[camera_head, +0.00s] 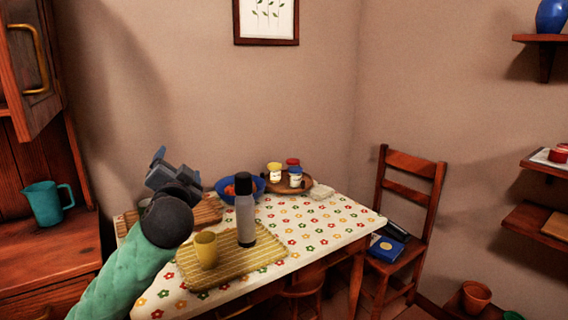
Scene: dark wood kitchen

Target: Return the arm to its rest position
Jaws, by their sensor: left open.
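My left arm (130,275), in a green sleeve with a dark wrist, comes in from the lower left. My left gripper (158,158) is raised over the left back part of the table, pointing up and away, with its jaws open and nothing seen between them. A wooden board (208,211) lies behind and below the wrist, partly hidden by it. My right gripper does not show.
The table (335,223) has a flowered cloth. A yellow cup (206,249) and a grey bottle (245,215) stand on a striped mat (190,273). Behind are a blue bowl (225,188) and jars on a round tray (283,188). A chair (412,165) stands right; a teal jug (44,203) left.

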